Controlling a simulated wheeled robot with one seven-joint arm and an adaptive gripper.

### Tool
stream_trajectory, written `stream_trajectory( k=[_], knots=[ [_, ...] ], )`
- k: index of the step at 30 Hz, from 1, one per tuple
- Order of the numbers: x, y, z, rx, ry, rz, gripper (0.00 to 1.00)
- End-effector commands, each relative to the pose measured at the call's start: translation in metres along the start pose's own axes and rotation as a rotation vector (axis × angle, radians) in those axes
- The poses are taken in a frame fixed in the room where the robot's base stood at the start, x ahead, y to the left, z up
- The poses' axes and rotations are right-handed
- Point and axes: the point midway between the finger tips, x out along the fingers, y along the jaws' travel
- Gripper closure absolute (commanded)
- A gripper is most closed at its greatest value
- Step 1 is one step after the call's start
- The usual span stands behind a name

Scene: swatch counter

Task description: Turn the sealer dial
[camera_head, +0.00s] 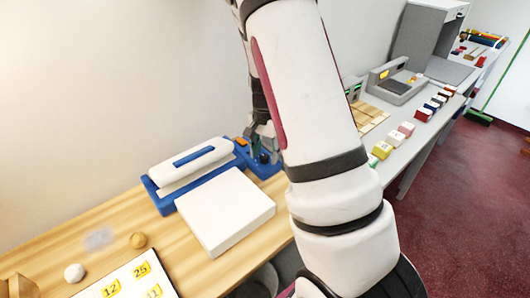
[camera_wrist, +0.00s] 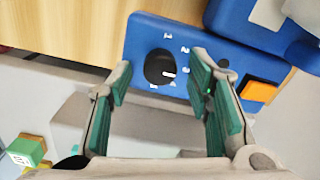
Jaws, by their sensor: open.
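The sealer (camera_head: 190,168) is a blue unit with a white lid on the wooden counter in the head view. Its dial (camera_wrist: 160,67) is a round black knob with a white mark on a blue panel, with numbers around its right side. The mark points right and slightly down, toward the lower numbers. My gripper (camera_wrist: 160,80) is open, with its green-padded fingers to either side of the dial in the wrist view. I cannot tell whether the fingers touch the panel. In the head view my arm partly hides the gripper and the dial end of the sealer.
An orange button (camera_wrist: 258,91) sits right of the dial. A white slab (camera_head: 225,212) lies in front of the sealer. A numbered board (camera_head: 128,281), a white ball (camera_head: 74,273) and a tan ball (camera_head: 138,240) lie at lower left. A grey counter with small blocks is at right.

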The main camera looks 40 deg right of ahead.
Motion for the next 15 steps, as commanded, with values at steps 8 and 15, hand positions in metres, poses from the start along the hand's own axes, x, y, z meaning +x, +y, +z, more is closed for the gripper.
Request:
stream_trajectory(
  k=[8, 15],
  knots=[
    [-0.028, -0.002, 0.000, -0.003, 0.003, -0.004, 0.54],
    [-0.078, -0.002, 0.000, -0.002, 0.003, -0.005, 0.54]
  ],
)
